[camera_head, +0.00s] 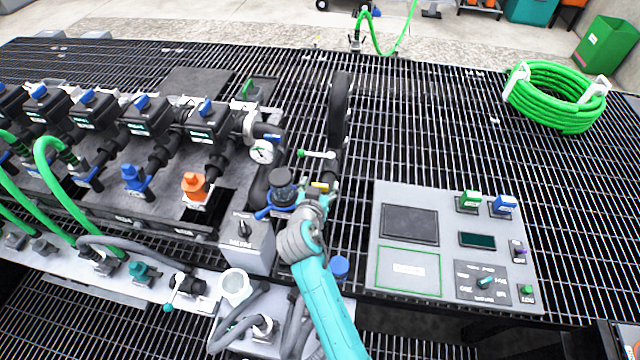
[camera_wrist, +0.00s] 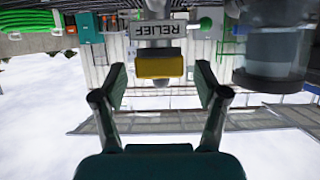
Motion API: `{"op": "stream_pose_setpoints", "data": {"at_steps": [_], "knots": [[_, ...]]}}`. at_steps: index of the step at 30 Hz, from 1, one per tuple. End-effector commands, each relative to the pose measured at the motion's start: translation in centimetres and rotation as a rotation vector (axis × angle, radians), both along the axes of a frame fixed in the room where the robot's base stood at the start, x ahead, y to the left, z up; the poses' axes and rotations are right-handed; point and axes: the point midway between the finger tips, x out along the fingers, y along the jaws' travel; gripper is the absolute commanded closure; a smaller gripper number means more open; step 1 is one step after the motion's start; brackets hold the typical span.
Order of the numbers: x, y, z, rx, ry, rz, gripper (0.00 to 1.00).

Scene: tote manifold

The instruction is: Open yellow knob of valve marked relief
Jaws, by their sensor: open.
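The yellow knob (camera_wrist: 160,65) is in the upper middle of the wrist view, below a RELIEF label (camera_wrist: 160,31) that reads upside down. In the head view a small yellow patch (camera_head: 319,186) of it shows just past the end of my arm. My gripper (camera_wrist: 160,84) is open, with one finger on each side of the knob and gaps on both sides. The fingertips reach about level with the knob. In the head view my gripper (camera_head: 312,202) is foreshortened, and its fingers are hard to make out.
A dark round part (camera_wrist: 270,55) stands close at the right in the wrist view. In the head view a blue-and-black fitting (camera_head: 283,188) is just left of my gripper, and a green-handled valve (camera_head: 317,154) is beyond it. A grey control panel (camera_head: 455,210) lies to the right.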

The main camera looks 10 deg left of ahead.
Motion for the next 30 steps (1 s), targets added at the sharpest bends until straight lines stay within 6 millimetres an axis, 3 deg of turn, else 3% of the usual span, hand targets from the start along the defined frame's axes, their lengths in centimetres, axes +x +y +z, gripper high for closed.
{"op": "stream_pose_setpoints", "data": {"at_steps": [12, 14, 20, 30], "knots": [[0.84, -0.06, -0.4, 0.0, 0.001, 0.0, 0.27], [0.84, -0.06, -0.4, -0.001, 0.001, 0.0, 0.37], [0.82, -0.06, -0.39, -0.001, 0.001, 0.0, 0.87], [0.83, -0.15, -0.38, 0.001, 0.0, 0.028, 0.88]]}}
